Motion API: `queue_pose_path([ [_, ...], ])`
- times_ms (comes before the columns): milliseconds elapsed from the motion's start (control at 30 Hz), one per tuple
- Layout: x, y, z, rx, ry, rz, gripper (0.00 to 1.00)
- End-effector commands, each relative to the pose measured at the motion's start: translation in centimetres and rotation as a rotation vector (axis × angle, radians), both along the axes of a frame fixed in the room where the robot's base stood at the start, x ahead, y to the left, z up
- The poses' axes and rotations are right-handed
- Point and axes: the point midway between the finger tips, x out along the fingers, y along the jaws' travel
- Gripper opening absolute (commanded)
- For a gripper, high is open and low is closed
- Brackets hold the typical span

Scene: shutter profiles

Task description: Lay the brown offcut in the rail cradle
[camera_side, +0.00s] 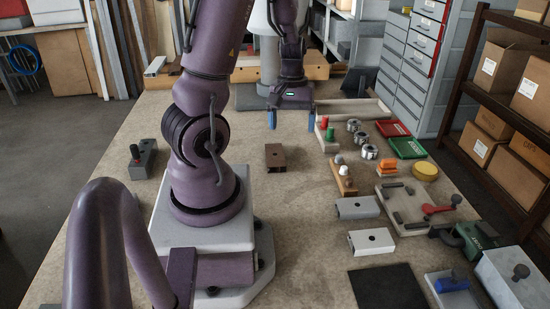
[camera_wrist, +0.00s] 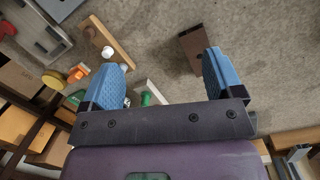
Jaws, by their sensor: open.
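The brown offcut (camera_side: 275,158) is a short channel piece with a dark hole in its top. It lies on the open bench, in front of my gripper in the side view. My gripper (camera_side: 292,119) hangs beyond it, blue fingers apart and nothing between them. In the wrist view the offcut (camera_wrist: 190,48) lies beside the right fingertip, partly hidden by it; my gripper (camera_wrist: 164,75) is open there too. I cannot tell for sure which thing is the rail cradle; a long wooden rail with pale end pieces (camera_side: 250,74) stands at the back of the bench.
Pale profiles with holes (camera_side: 357,208) (camera_side: 371,242) lie right of centre. A wooden block with knobs (camera_side: 343,181), metal rings, red and green trays (camera_side: 406,148) and a yellow disc crowd the right. A black mat (camera_side: 388,290) lies in front.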

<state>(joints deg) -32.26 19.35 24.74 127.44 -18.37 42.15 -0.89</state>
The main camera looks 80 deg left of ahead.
Motion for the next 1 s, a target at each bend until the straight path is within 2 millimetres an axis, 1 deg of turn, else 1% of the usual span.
queue_pose_path([
  [33,-1.3,1.6,-1.5,0.002,0.033,0.083,0.86],
  [133,-2.9,4.2,-3.3,0.029,0.063,0.202,0.86],
  [233,-3.6,6.2,-4.1,0.072,0.067,0.282,0.86],
  [300,-3.1,7.4,-3.9,0.114,0.036,0.319,0.86],
  [367,-2.9,7.5,-4.4,0.121,0.028,0.328,0.86],
  [433,-2.9,7.5,-5.4,0.122,0.029,0.33,0.86],
  [600,-3.0,7.5,-8.7,0.12,0.03,0.327,0.86],
  [700,-2.9,7.5,-10.3,0.119,0.029,0.325,0.86],
  [933,-2.9,7.6,-11.9,0.122,0.027,0.324,0.86],
  [1000,-3.0,7.6,-12.8,0.12,0.029,0.325,0.86],
])
